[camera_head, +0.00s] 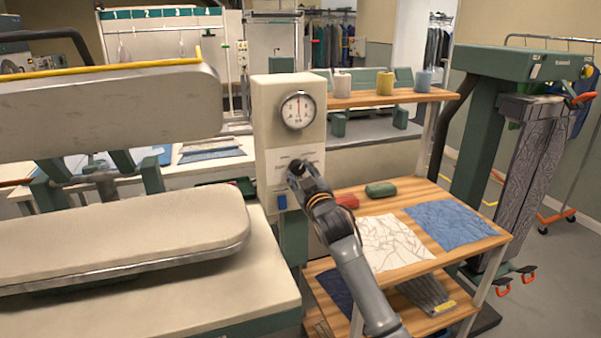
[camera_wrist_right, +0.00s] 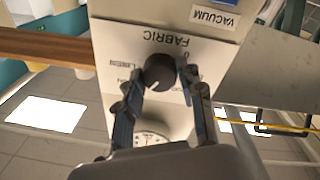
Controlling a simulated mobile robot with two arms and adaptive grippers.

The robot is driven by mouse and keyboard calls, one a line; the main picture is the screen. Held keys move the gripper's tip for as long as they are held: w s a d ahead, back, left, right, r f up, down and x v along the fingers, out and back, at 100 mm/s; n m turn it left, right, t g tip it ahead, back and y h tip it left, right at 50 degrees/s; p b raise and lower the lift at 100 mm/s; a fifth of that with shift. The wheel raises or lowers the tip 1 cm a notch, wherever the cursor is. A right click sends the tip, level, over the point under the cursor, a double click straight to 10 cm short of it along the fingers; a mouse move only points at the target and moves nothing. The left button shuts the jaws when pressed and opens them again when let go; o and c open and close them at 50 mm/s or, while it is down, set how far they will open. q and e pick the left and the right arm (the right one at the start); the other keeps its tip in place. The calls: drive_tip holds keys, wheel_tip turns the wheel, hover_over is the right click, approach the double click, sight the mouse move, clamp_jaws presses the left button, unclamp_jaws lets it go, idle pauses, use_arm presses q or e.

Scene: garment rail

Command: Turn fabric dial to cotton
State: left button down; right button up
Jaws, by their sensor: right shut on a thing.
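The fabric dial (camera_wrist_right: 159,72) is a round dark knob on a pale panel under the word FABRIC, which appears upside down in the right wrist view. In the head view the dial (camera_head: 297,166) is at the front of the cream control column (camera_head: 270,115), below a round gauge (camera_head: 298,110). My right gripper (camera_head: 296,172) reaches up to it. In the wrist view the right gripper's (camera_wrist_right: 159,82) two fingers lie on either side of the dial and are shut on it. The fingers cover part of the labels, so the dial's setting cannot be read. My left gripper is not in view.
A large padded press (camera_head: 110,235) stands at the left with its upper head (camera_head: 105,110) raised. A wooden shelf table (camera_head: 430,262) with white cloth (camera_head: 385,243) and blue cloth (camera_head: 450,225) is at the right. A VACUUM label (camera_wrist_right: 214,18) is near the dial.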

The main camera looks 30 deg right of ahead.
drive_tip(key=shift+f, duration=0.1)
drive_tip(key=o, duration=1.2)
drive_tip(key=v, duration=1.2)
